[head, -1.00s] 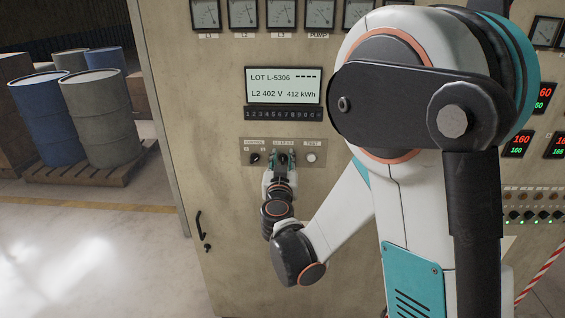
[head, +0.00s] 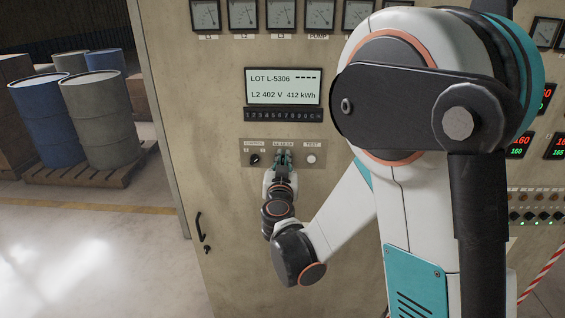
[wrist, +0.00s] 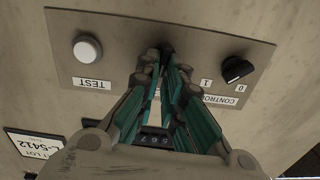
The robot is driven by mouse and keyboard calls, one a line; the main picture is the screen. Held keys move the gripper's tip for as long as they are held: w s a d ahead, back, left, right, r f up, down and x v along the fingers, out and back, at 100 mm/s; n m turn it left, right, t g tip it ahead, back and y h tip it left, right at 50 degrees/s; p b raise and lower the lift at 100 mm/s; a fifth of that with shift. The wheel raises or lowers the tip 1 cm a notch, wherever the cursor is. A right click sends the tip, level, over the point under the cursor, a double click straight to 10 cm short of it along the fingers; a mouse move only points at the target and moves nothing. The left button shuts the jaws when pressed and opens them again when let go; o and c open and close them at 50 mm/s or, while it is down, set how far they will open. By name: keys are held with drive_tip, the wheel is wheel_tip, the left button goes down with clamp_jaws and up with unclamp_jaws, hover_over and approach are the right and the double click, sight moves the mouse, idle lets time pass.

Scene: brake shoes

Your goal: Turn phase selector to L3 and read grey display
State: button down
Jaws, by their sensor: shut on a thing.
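The grey display (head: 283,86) on the cabinet reads "LOT L-5306" with dashes on its top line and "L2 402 V 412 kWh" below. My gripper (head: 283,156) is at the middle of the small switch plate under it, shut on the phase selector. In the wrist view my gripper (wrist: 166,64) has its teal fingers on both sides of the dark selector knob (wrist: 167,47). The fingers hide most of the knob, so its pointer angle cannot be told. The label above it in the head view is too small to read surely.
A black control knob (head: 255,159) sits left of the selector and a white TEST button (head: 311,158) sits right, both close to my fingers. A black numbered strip (head: 284,115) runs under the display. Drums (head: 97,118) stand far left.

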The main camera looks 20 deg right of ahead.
drive_tip(key=shift+s+d+f+m+b, duration=0.15)
drive_tip(key=shift+m+b, duration=0.15)
drive_tip(key=shift+m, duration=1.05)
drive_tip(key=shift+d+m+b, duration=0.1)
drive_tip(key=shift+m+b, duration=0.2)
drive_tip(key=shift+m, duration=1)
drive_tip(key=shift+s+d+f+m+b, duration=0.15)
drive_tip(key=shift+m+b, duration=0.15)
drive_tip(key=shift+m, duration=1.05)
drive_tip(key=shift+w, duration=0.1)
drive_tip(key=c, duration=1.7)
unclamp_jaws()
drive_tip(key=v, duration=1.2)
drive_tip(key=shift+r, duration=0.1)
